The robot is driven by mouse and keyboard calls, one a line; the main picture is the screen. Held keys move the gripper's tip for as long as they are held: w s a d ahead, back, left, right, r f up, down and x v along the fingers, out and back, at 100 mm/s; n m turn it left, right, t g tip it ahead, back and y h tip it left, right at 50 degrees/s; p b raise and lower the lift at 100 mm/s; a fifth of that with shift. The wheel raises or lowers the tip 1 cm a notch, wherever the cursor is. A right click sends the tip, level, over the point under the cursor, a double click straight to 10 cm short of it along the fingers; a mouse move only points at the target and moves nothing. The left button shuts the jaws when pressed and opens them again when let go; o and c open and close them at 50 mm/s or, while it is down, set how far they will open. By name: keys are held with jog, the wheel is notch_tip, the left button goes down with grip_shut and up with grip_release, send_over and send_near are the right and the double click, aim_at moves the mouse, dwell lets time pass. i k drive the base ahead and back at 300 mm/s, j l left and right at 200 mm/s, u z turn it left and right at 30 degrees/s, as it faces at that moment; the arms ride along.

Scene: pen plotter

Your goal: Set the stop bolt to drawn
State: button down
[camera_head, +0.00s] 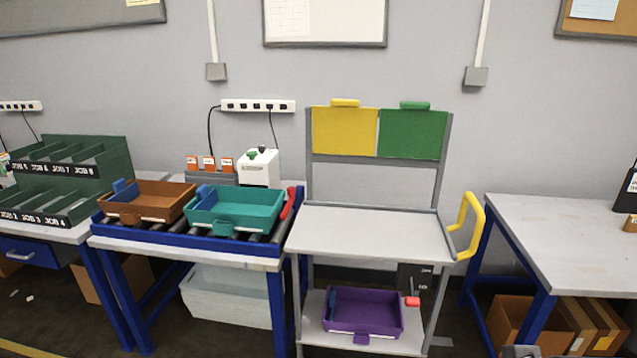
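No part is clearly labelled as the stop bolt. A red knob (412,301) on a short lever sits low at the right side of the grey trolley (360,226), below a black plate (416,277) with small lettering too small to read. A red handle (289,204) stands tilted at the right end of the blue roller table (190,236). I cannot tell which of the two is the bolt. My gripper is not clearly in view; a small grey piece at the bottom edge is too cut off to identify.
An orange bin (148,207) and a teal bin (236,223) sit on the rollers. A purple bin (362,325) lies on the trolley's lower shelf. A yellow handle (469,226) sticks out at the trolley's right. A grey table (570,235) stands at right; the trolley's top is clear.

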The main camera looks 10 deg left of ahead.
aim_at(292, 191)
jog(key=i+j+u, duration=0.2)
jog(key=i+j, duration=0.45)
jog(key=i+j+u, duration=0.15)
jog(key=i+j, duration=0.55)
jog(key=i+j+u, duration=0.2)
jog(key=i+j, duration=0.4)
jog(key=i+l, duration=0.05)
jog(key=i, duration=0.05)
